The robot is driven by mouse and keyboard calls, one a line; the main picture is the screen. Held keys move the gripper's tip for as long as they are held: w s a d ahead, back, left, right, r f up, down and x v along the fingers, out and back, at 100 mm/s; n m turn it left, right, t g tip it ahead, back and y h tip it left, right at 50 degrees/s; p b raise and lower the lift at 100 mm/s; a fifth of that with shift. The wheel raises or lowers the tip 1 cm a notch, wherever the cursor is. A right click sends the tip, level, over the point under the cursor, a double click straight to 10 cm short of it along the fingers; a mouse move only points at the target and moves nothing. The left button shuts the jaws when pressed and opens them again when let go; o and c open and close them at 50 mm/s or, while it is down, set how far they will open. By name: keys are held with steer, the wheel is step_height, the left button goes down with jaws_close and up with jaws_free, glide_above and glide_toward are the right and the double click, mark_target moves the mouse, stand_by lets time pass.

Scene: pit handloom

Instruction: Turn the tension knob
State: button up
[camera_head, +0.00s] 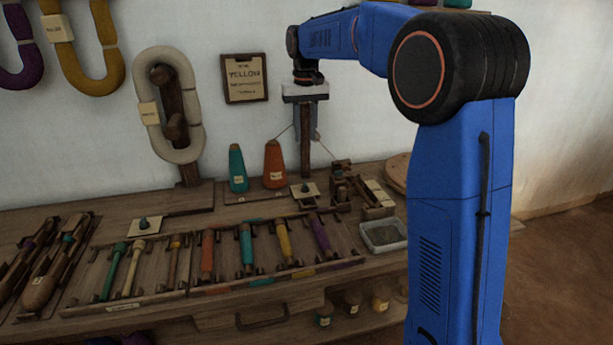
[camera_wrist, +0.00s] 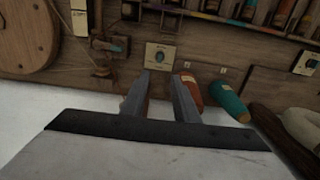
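The same knob shows in the wrist view (camera_wrist: 161,54), just beyond my fingertips. A second dark knob on a cream plate (camera_head: 143,223) sits further left. I cannot read the labels to tell which is the tension knob. My gripper (camera_head: 308,138) points down in front of the wall, above the bench and the first knob. In the wrist view its two fingers (camera_wrist: 160,76) are spread, with nothing visible between them. It appears apart from the knob.
An orange cone (camera_head: 274,165) and a teal cone (camera_head: 238,168) stand close to the knob. Racks of coloured bobbins (camera_head: 245,246) and a metal tray (camera_head: 384,236) lie in front.

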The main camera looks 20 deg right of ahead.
glide_toward(305, 184)
step_height(305, 184, down, 8)
steer(key=shift+w+d+f, duration=0.1)
steer(key=shift+w+f, duration=0.05)
stand_by(0.6)
jaws_close()
